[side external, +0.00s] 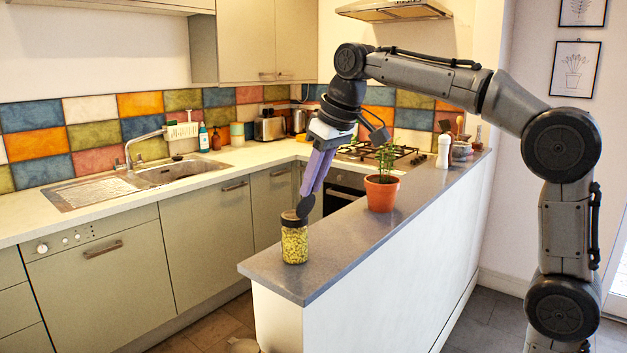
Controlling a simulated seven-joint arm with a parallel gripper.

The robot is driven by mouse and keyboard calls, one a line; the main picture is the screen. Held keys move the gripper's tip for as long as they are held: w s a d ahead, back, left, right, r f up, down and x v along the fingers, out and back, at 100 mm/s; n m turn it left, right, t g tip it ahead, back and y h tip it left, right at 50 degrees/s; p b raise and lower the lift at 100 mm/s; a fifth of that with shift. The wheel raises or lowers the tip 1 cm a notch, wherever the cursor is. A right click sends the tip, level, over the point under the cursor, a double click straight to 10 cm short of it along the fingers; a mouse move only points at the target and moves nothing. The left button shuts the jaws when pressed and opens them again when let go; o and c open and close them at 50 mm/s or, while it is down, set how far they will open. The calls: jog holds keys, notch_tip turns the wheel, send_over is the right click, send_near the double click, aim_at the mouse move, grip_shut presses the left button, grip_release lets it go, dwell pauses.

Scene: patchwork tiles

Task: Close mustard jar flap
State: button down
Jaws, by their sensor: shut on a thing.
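The mustard jar (294,246) is a clear jar with yellow contents and a dark top. It stands upright near the front end of the grey counter. Its dark lid or flap (290,218) is at the top, and I cannot tell its exact angle. My gripper (304,208) reaches down from above with purple fingers and dark tips. The tips are shut on the dark flap at the right side of the jar's top, and they partly hide it.
A potted plant (380,192) stands on the grey counter (340,248) to the right of the jar. A white bottle (443,152) stands farther back. The counter's front and left edges are close to the jar. The counter between jar and plant is clear.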

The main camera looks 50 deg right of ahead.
jog(key=shift+w, duration=0.1)
jog(key=shift+w+r+g, duration=0.15)
jog(key=shift+w+g, duration=0.4)
jog(key=shift+g, duration=0.25)
jog(key=shift+w+g, duration=0.4)
jog(key=shift+g, duration=0.3)
jog(key=c, duration=0.8)
grip_release()
jog(key=shift+o, duration=0.2)
jog(key=shift+s+r, duration=0.1)
